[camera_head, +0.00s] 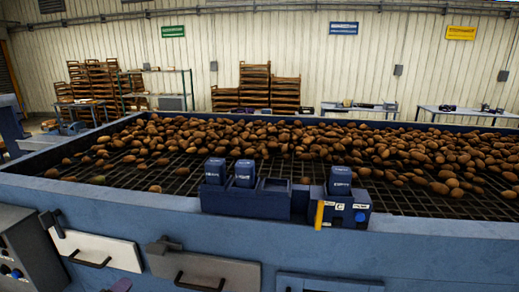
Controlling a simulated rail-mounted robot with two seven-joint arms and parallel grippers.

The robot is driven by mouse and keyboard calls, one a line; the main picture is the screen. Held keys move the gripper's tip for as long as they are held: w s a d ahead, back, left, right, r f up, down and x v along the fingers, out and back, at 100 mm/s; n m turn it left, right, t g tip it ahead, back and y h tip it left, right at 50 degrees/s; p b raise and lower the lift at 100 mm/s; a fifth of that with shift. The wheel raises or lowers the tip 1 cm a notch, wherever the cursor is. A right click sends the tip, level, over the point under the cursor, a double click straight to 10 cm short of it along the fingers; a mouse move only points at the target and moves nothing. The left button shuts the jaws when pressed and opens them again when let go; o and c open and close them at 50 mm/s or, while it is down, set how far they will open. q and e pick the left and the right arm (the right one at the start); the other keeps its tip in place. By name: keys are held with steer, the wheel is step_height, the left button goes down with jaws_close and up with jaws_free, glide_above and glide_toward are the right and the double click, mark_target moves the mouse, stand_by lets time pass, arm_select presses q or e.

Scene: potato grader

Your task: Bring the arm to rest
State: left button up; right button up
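Neither of my grippers can be made out in the head view, and no arm of mine is clearly seen. A small purplish shape (121,285) shows at the bottom edge, too cut off to tell what it is. The blue grader (300,236) fills the foreground, with many brown potatoes (270,135) on its dark grid bed. On its near rim sits a blue holder (245,202) with two dark blue blocks standing in it and an empty-looking slot at its right. Beside it is a box (342,214) with a yellow strip and another dark blue block on top.
White panels (95,249) with dark handles are on the grader's near side. A grey control box (28,250) stands at lower left. Stacked wooden crates (254,83), shelves and tables (466,115) stand along the back wall. The near rim left of the holder is clear.

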arm_select(q)
steer(key=s+d+f+m+g+p, duration=0.2)
steer(key=s+d+f+m+g, duration=0.1)
steer(key=s, duration=0.9)
steer(key=s+d+f+m+g+y+p, duration=0.1)
steer(key=s+d+f+m+g, duration=0.3)
steer(key=s, duration=0.9)
steer(key=s+d+f+m+g+y+p, duration=0.1)
steer(key=s+d+f+m+g+p, duration=0.2)
steer(key=s+d+m, duration=0.5)
steer(key=s+d+g+p, duration=0.1)
steer(key=s+d+g, duration=0.1)
steer(key=s+d, duration=0.1)
steer(key=shift+s+f+g, duration=0.4)
steer(key=shift+s, duration=0.4)
